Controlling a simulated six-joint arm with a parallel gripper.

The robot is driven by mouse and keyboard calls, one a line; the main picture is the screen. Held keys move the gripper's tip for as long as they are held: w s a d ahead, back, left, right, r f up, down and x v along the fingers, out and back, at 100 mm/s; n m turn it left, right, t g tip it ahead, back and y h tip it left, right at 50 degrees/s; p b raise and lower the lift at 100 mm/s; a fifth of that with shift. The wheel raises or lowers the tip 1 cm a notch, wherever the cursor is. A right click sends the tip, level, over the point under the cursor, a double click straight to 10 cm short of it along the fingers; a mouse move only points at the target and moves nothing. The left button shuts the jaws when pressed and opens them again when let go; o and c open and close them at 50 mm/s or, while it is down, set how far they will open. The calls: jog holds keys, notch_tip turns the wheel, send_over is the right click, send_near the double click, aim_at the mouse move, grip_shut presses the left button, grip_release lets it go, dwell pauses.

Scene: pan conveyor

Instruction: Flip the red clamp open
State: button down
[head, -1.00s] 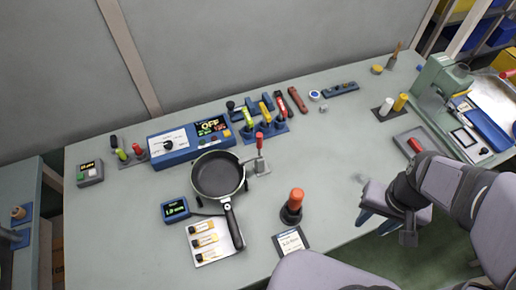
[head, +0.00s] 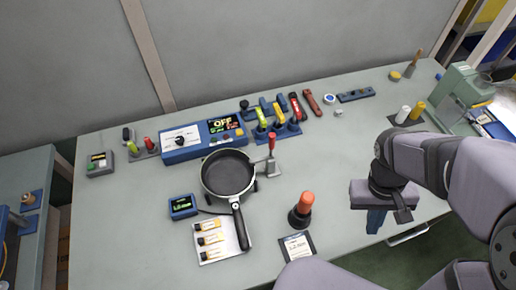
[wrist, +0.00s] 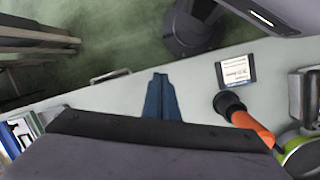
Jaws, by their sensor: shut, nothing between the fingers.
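The red clamp (head: 271,146) stands at the right rim of the black frying pan (head: 228,172), its red handle pointing up from a grey metal base. The pan's handle points toward the front edge. My gripper (head: 376,222) is over the right front part of the table, well to the right of the clamp and apart from it. In the wrist view its blue fingers (wrist: 160,98) are together with nothing between them. I cannot make out the clamp in the wrist view.
An orange-topped black tool (head: 301,210) stands between the pan and my gripper; it also shows in the wrist view (wrist: 250,125). A label card (head: 297,246) lies before it. A blue control box (head: 190,145) and tool rack stand behind the pan.

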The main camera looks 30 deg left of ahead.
jog(key=w+a+r+n+t+h+b, duration=0.1)
jog(key=w+a+n+t+h+b, duration=0.3)
jog(key=a, duration=0.6)
jog(key=w+a+r+n+t+h, duration=0.1)
jog(key=w+a+n+t+h, duration=0.15)
jog(key=a+n+t, duration=0.55)
jog(key=s+a+t+y+b, duration=0.2)
jog(key=s+a, duration=0.4)
jog(key=a, duration=0.4)
jog(key=s+a+t+y+b, duration=0.3)
jog(key=s+a+t, duration=0.2)
jog(key=a, duration=0.5)
jog(key=shift+s+a+r+y, duration=0.2)
jog(key=shift+s+a+y, duration=0.15)
jog(key=shift+s, duration=0.8)
jog(key=shift+w+d, duration=0.1)
jog(key=shift+w, duration=0.05)
